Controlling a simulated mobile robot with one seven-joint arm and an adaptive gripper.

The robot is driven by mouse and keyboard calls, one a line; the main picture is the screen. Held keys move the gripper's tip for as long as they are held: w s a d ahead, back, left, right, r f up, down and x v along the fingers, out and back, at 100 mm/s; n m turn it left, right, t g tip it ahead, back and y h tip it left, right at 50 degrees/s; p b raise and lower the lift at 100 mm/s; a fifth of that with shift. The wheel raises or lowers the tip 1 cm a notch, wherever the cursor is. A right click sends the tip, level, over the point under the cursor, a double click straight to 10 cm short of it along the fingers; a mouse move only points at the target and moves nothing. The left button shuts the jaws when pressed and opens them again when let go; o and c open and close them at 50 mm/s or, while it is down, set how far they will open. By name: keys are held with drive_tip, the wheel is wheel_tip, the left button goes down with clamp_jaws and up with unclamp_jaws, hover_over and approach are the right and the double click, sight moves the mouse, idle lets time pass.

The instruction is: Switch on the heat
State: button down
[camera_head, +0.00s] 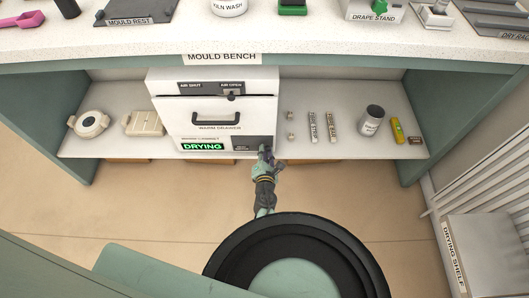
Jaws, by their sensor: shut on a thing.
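The white warm drawer unit (265,112) stands on the shelf under the mould bench, its front closed, with a dark bar handle (216,118). A green lit display (203,146) on its lower front reads DRYING. A dark control panel (240,143) is to the right of the display; its small print is unreadable. My gripper (264,152) is at the right end of this panel, shut on a small control there. My fingers mostly hide that control, so its form and setting cannot be told.
A slider (231,96) on the upper front sits under AIR OPEN. Loose items stand right of the unit, including two labelled strips, a white jar (371,121) and a yellow-green tool (397,130). Two cream moulds (88,124) (144,123) are at left. The bench top (310,35) overhangs the shelf.

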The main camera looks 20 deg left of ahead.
drive_tip(key=shift+w+d+r, duration=0.1)
drive_tip(key=shift+r, duration=0.05)
drive_tip(key=c, duration=1.8)
unclamp_jaws()
drive_tip(key=o, duration=0.4)
drive_tip(key=shift+c, duration=0.2)
